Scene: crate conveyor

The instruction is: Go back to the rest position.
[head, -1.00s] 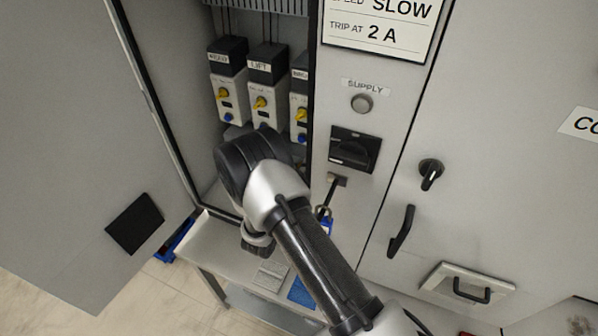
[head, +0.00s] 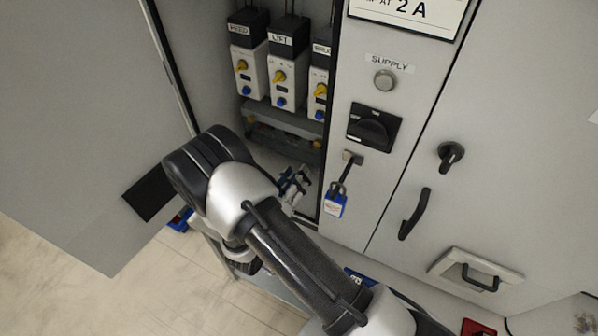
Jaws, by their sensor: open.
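My arm shows in the head view, rising from the lower right to a black and silver joint in front of the open cabinet (head: 325,120). What appears to be my gripper (head: 294,186) shows in part past the arm, at the lower part of the cabinet opening. Its fingers look small, silver and dark, apart and with nothing visible between them. The arm hides the rest of it. I cannot tell whether it touches anything.
Several labelled modules, including LIFT (head: 284,65), stand inside the cabinet. A black rotary switch (head: 373,128) and a blue padlock (head: 335,201) are on its front. The open door (head: 75,130) is at left. A door handle (head: 414,214) juts out at right.

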